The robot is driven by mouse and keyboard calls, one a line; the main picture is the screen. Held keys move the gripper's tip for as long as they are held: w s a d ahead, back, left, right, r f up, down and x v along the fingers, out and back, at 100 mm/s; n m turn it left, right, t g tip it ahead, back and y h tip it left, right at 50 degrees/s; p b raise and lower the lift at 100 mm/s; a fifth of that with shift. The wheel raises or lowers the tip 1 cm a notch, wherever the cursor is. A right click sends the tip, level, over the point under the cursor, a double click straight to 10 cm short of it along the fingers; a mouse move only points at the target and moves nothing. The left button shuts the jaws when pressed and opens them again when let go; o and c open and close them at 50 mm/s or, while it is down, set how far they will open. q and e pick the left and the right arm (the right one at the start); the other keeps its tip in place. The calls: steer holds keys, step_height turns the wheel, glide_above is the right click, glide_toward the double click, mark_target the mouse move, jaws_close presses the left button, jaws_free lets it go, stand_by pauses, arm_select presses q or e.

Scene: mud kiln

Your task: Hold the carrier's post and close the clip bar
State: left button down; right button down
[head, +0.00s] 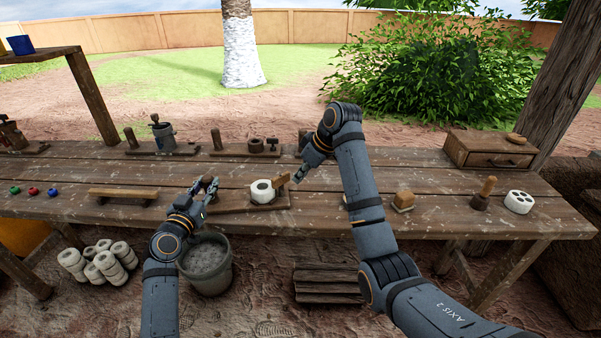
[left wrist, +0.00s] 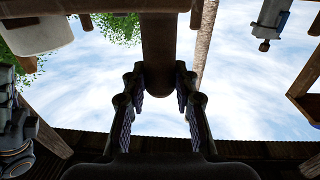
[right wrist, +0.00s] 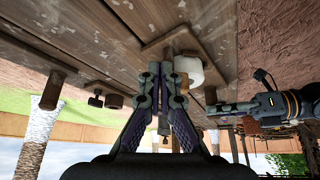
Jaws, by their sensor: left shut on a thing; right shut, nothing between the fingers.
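The carrier is a low wooden board (head: 230,206) on the bench, carrying a white ring-shaped cylinder (head: 262,191). The cylinder also shows in the right wrist view (right wrist: 188,72). A short wooden clip bar (head: 282,181) stands tilted up at the cylinder's right side, not flat across its top. My left gripper (head: 209,186) is shut on the carrier's post (left wrist: 158,42), which rises between its fingers in the left wrist view. My right gripper (right wrist: 166,68) is shut and empty, close to the clip bar and cylinder; whether it touches the bar I cannot tell.
Similar boards with posts (head: 216,139) line the bench's back edge. A wooden box (head: 490,149), a stamp (head: 484,193) and a white holed disc (head: 519,202) stand at the right. A bucket (head: 207,264) stands below. The bench left of the carrier has a wooden bar (head: 123,194).

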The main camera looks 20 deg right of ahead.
steer(key=shift+w+a, duration=0.3)
steer(key=shift+a, duration=0.25)
stand_by(0.8)
steer(key=shift+s+a, duration=0.4)
steer(key=shift+s, duration=0.1)
stand_by(0.3)
steer(key=shift+s+a, duration=0.15)
steer(key=shift+a, duration=0.15)
steer(key=shift+s, duration=0.1)
stand_by(0.4)
arm_select(q)
steer(key=c, duration=1)
jaws_free()
steer(key=shift+o, duration=0.2)
arm_select(e)
steer(key=r, duration=0.6)
steer(key=shift+s+d, duration=0.15)
steer(key=shift+s, duration=0.1)
